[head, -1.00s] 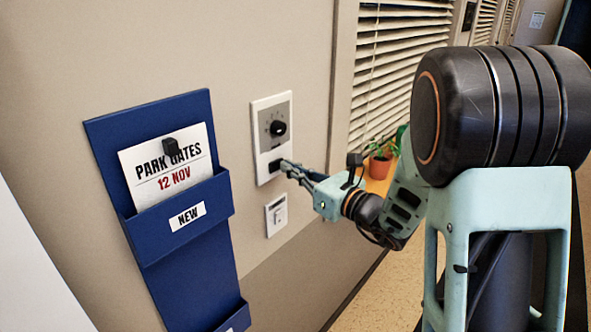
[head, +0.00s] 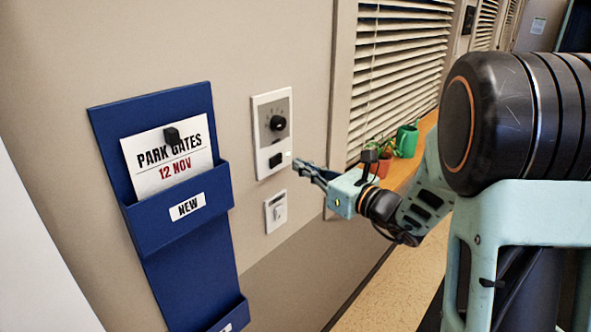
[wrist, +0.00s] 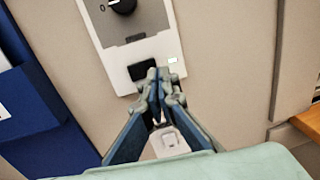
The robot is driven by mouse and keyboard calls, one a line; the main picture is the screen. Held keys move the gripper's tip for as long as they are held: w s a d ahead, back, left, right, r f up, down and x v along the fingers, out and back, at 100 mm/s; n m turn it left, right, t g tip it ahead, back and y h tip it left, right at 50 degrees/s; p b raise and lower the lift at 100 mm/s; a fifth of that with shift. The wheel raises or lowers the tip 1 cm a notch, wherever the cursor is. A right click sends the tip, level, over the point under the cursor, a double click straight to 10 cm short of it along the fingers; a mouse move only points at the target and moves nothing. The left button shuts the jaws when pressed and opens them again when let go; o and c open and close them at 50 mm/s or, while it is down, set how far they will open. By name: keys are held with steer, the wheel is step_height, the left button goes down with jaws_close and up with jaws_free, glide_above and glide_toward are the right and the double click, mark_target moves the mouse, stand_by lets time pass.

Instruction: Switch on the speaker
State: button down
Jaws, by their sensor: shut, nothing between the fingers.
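The speaker control (head: 272,112) is a white wall plate with a grey face, a black round knob (head: 278,123) and a black rocker switch (head: 275,160) below it. In the wrist view the rocker (wrist: 141,70) lies just beyond the fingertips. I cannot tell the rocker's tilt.
A smaller white switch plate (head: 276,211) sits below. A blue wall pocket (head: 180,232) with a "PARK GATES 12 NOV" card (head: 165,172) hangs to the left. A window blind (head: 395,70) and a wooden sill (head: 408,165) with a green watering can (head: 406,141) are to the right.

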steer(key=w+d+b+v, duration=0.1)
steer(key=v, duration=0.9)
steer(key=shift+w+d+b, duration=0.3)
steer(key=shift+w+d, duration=0.05)
